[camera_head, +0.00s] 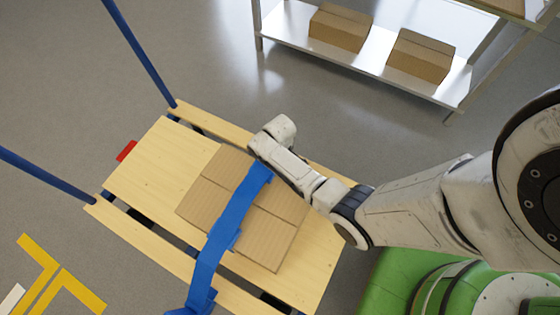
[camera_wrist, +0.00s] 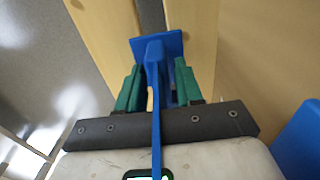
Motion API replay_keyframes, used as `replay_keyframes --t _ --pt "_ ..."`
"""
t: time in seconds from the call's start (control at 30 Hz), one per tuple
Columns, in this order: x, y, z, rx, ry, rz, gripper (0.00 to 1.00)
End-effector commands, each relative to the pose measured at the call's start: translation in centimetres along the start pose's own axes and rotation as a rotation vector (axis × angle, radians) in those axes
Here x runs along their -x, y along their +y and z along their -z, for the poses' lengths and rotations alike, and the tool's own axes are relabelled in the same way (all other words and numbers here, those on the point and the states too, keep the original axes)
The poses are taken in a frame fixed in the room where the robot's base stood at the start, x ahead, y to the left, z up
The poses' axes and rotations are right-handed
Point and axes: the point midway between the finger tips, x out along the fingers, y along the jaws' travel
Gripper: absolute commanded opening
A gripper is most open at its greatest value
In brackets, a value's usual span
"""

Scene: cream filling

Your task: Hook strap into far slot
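The blue strap (camera_head: 228,222) runs from the near side of the wooden cart (camera_head: 140,165) over the cardboard box (camera_head: 205,190) towards the far side. Its far part disappears behind my wrist in the head view. In the wrist view, my gripper (camera_wrist: 158,78) has its green fingers on either side of the strap's blue end piece (camera_wrist: 155,46). They appear closed on it, and its broad plate sticks out past the fingertips. The far slot (camera_wrist: 152,14) is a gap between wooden boards, just ahead of the plate. Whether the plate touches the boards is unclear. The head view hides my fingers.
Blue posts (camera_head: 140,52) rise at the cart's left end. A metal shelf (camera_head: 375,65) with cardboard boxes stands beyond the cart, with clear floor between. The blue strap part (camera_wrist: 302,140) also shows at the right of the wrist view.

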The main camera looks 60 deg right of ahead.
Motion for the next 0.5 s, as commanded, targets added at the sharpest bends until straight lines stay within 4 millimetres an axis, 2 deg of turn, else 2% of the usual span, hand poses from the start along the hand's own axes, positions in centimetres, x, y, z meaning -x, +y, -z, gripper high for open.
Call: replay_keyframes --t 0.03,0.17,0.37,0.5 --pt "0.00 0.00 0.01 0.000 0.000 0.000 0.41" --pt "0.00 0.00 0.00 0.000 0.000 0.000 0.53" --pt "-0.03 -0.03 -0.04 0.000 -0.001 0.001 0.53" --pt "0.69 -0.03 0.00 0.000 0.000 0.000 0.53"
